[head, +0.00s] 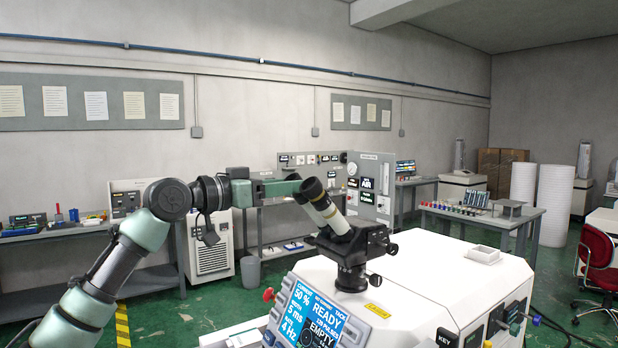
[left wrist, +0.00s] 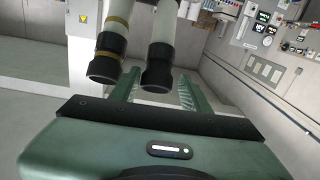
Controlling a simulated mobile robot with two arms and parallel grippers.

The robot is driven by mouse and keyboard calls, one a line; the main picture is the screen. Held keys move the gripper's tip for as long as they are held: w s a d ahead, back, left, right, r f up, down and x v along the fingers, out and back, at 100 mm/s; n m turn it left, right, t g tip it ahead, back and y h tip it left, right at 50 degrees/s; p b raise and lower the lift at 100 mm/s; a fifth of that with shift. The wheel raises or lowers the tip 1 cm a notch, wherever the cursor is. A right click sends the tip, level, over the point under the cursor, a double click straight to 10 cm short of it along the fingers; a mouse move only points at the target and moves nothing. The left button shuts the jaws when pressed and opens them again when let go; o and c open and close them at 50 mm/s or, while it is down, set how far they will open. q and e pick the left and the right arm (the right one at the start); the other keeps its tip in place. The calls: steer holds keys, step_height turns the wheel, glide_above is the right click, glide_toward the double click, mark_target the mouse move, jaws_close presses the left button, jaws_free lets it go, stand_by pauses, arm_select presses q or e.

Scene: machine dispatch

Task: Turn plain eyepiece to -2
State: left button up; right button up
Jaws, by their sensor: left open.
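The binocular microscope head (head: 350,246) stands on the white machine and carries two tilted eyepieces. In the left wrist view, the ringed eyepiece (left wrist: 110,58) has a gold band above its black end. The plain eyepiece (left wrist: 158,66) is beside it on the right, with a black end and no band. My left gripper (head: 288,187) is open and level with the eyepiece tops. In the left wrist view its fingers (left wrist: 158,84) stand on either side of the plain eyepiece, with gaps visible. The ringed eyepiece is outside them. Scale marks are unreadable. My right gripper is not in view.
The white machine (head: 440,275) fills the lower right, with a blue display panel (head: 310,318) at its front. A small white tray (head: 483,255) is on its top. Benches with equipment line the wall behind. A red chair (head: 598,250) is at the far right.

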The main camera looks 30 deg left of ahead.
arm_select(q)
steer(key=x, duration=0.1)
steer(key=p+x, duration=0.2)
steer(key=x, duration=0.1)
steer(key=shift+s+d+r, duration=0.15)
steer(key=shift+d+r, duration=0.05)
steer(key=shift+r, duration=0.1)
steer(key=shift+w+d, duration=0.15)
steer(key=shift+w, duration=0.1)
steer(key=shift+w+f, duration=0.25)
steer(key=shift+w, duration=0.1)
jaws_close()
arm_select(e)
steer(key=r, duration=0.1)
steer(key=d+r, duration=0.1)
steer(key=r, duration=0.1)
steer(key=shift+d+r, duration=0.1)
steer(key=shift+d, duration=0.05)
arm_select(q)
steer(key=shift+n+y, duration=0.3)
steer(key=shift+a+r+n+t+y, duration=0.15)
steer(key=shift+n+t+y, duration=0.35)
steer(key=shift+n+y, duration=0.85)
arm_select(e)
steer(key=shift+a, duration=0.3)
